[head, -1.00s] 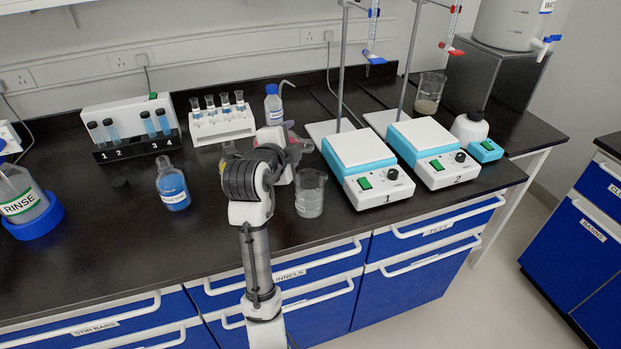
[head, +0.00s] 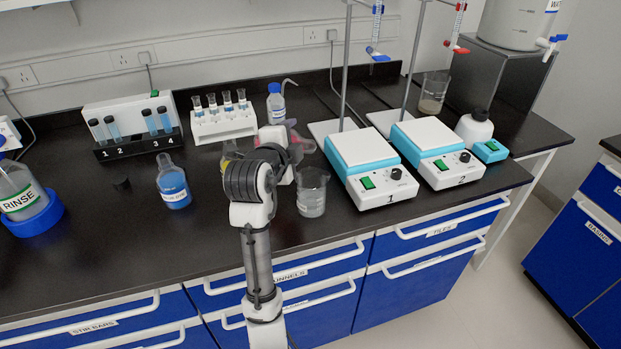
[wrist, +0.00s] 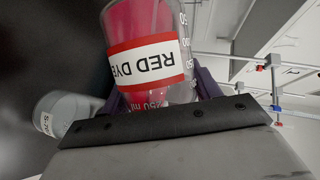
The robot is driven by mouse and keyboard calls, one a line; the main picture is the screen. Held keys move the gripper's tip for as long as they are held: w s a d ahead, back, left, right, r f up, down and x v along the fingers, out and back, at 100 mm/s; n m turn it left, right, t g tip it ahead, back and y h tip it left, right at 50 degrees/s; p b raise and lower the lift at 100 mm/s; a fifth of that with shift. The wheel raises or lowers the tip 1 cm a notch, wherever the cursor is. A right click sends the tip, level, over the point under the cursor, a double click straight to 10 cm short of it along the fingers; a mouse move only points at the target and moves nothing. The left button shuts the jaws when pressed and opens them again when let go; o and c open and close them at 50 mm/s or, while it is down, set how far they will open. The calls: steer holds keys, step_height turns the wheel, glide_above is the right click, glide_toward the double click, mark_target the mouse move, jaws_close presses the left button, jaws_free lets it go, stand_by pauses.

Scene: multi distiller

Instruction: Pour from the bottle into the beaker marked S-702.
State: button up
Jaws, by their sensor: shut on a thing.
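My gripper (head: 291,136) is shut on the bottle labelled RED DYE, whose pink-red body (head: 305,146) shows partly behind my wrist in the head view. In the wrist view the bottle (wrist: 150,20) fills the top middle, its red-and-white label upside down and its mouth out of frame. The bottle looks tilted, above and behind the clear beaker (head: 312,196). The beaker stands upright on the bench with greyish contents. In the wrist view a beaker (wrist: 62,112) at lower left bears a partly hidden label beginning with S. I cannot see any stream.
A blue dye bottle (head: 173,186) and a partly hidden yellow vessel (head: 229,156) stand to the left. Hot plate 1 (head: 372,170) is close on the right. A test tube rack (head: 222,124) and a wash bottle (head: 275,103) stand behind.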

steer(key=shift+w+f+m+t+b, duration=0.25)
steer(key=shift+m+b, duration=0.25)
steer(key=shift+b, duration=0.8)
stand_by(0.9)
